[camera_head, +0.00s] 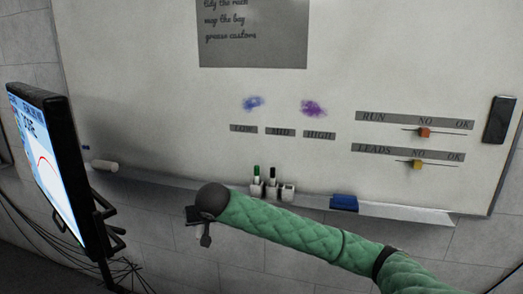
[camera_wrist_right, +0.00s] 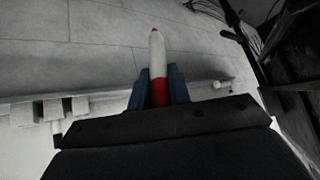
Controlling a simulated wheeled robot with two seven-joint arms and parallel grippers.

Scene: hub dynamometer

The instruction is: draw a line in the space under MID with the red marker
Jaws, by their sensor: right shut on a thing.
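My right gripper (camera_wrist_right: 158,92) is shut on the red marker (camera_wrist_right: 157,65), a white barrel with a red band between the fingers and a small red tip pointing away from the palm. In the head view my right gripper (camera_head: 194,215) is a dark shape below the tray at the end of the green-sleeved arm; the marker cannot be made out there. The MID label (camera_head: 280,132) is on the whiteboard (camera_head: 190,120), between the LOW label (camera_head: 243,129) and the HIGH label (camera_head: 319,135). The board under MID looks blank. My left gripper is not in view.
The tray (camera_head: 150,176) carries marker holders (camera_head: 273,190) with a green-capped and a black-capped marker, a blue eraser (camera_head: 344,202) and a white cylinder (camera_head: 104,165). Blue (camera_head: 253,103) and purple (camera_head: 314,108) smudges lie above the labels. A monitor (camera_head: 50,165) stands at left.

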